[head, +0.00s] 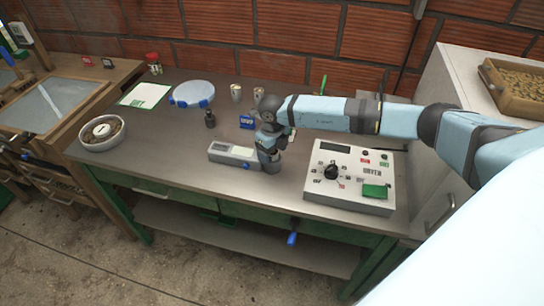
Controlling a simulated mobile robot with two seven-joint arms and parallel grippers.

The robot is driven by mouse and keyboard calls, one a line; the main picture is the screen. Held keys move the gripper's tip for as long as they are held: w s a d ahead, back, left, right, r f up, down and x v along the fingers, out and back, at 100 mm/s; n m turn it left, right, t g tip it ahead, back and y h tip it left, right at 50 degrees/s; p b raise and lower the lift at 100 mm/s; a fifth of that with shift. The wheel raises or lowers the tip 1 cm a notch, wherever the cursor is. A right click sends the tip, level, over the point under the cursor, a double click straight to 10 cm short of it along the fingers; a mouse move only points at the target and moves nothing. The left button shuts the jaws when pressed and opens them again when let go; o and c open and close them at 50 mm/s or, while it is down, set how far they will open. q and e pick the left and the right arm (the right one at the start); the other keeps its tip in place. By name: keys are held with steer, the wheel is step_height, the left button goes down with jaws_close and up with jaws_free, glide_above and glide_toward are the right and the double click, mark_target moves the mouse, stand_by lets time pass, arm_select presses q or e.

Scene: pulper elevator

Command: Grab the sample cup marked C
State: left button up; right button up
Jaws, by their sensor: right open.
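Two small pale cups stand near the back of the metal table, one on the left (236,93) and one on the right (259,96). Both have dark marks, but I cannot read a letter, so I cannot tell which is the cup marked C. My right arm comes in from the right, and its gripper (270,166) points down over the middle of the table. It is open, with nothing visible in it. It is nearer the front than both cups and apart from them. Its wrist is close in front of the right cup in the picture. My left gripper is not in view.
A grey flat device (222,152) lies just left of my gripper. A control box (345,160) with a black knob stands at right. A small dark bottle (210,118) and a blue block (247,122) stand near the cups. A bowl (101,132) sits at the left edge.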

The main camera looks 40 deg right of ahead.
steer(key=c, duration=1)
steer(key=shift+r, duration=0.1)
steer(key=shift+c, duration=0.2)
